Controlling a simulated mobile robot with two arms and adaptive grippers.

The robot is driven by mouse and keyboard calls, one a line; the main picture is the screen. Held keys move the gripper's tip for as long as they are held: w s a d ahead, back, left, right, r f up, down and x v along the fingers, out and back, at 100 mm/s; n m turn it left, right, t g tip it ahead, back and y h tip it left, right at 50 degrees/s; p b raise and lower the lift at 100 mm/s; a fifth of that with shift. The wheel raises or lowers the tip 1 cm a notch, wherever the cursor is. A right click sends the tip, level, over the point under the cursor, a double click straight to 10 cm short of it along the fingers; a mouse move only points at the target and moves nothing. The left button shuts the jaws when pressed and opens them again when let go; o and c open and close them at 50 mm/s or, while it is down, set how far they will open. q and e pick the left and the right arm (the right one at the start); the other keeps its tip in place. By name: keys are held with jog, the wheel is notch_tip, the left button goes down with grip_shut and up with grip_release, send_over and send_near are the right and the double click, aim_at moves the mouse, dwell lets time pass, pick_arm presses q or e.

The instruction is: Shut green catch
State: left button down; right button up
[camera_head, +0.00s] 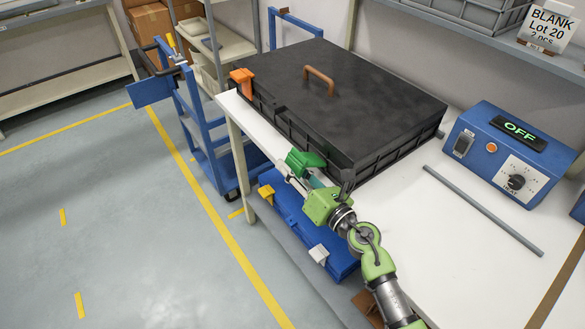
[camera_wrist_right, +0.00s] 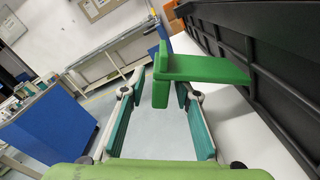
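The green catch (camera_head: 306,161) is on the near left corner of a black case (camera_head: 345,95) with its lid down. In the right wrist view the green catch (camera_wrist_right: 205,68) sticks out from the case wall, with an upright flap at its outer end. My right gripper (camera_head: 301,179) is beside the catch at the table's edge. In the right wrist view my right gripper (camera_wrist_right: 155,98) is open, its fingers wide apart. The catch's outer end lies ahead between the fingertips, nearer the right finger; contact is unclear. My left gripper is not in view.
An orange catch (camera_head: 242,80) is on the case's far left corner, and a brown handle (camera_head: 319,79) is on the lid. A grey rod (camera_head: 482,210) and a blue control box (camera_head: 510,155) reading OFF are on the white table to the right. A blue case (camera_head: 300,222) is below the table edge.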

aim_at(298, 156)
grip_shut()
jog(key=shift+w+d+r+m+p, duration=0.1)
jog(key=shift+r+m+p, duration=0.55)
jog(key=shift+p, duration=0.3)
jog(key=r+m+p, duration=0.2)
jog(key=p, duration=0.1)
jog(key=d+r+m+p, duration=0.1)
jog(key=m, duration=0.1)
jog(key=shift+w+d+p, duration=0.1)
jog(key=shift+w+p, duration=0.3)
jog(key=m+p, duration=0.1)
jog(key=d+r+m, duration=0.1)
jog(key=w+m+p, duration=0.1)
jog(key=shift+d+r+m+p, duration=0.25)
jog(key=shift+p, duration=0.1)
jog(key=shift+w+d+r+m+p, duration=0.2)
jog(key=shift+w+d+m+p, duration=0.25)
jog(key=shift+m, duration=0.4)
jog(key=shift+w+d+r+m+p, duration=0.2)
jog(key=shift+w+d+m+p, duration=0.2)
jog(key=shift+m, duration=0.45)
jog(key=shift+s+d, duration=0.1)
jog(key=shift+o, duration=0.3)
grip_release()
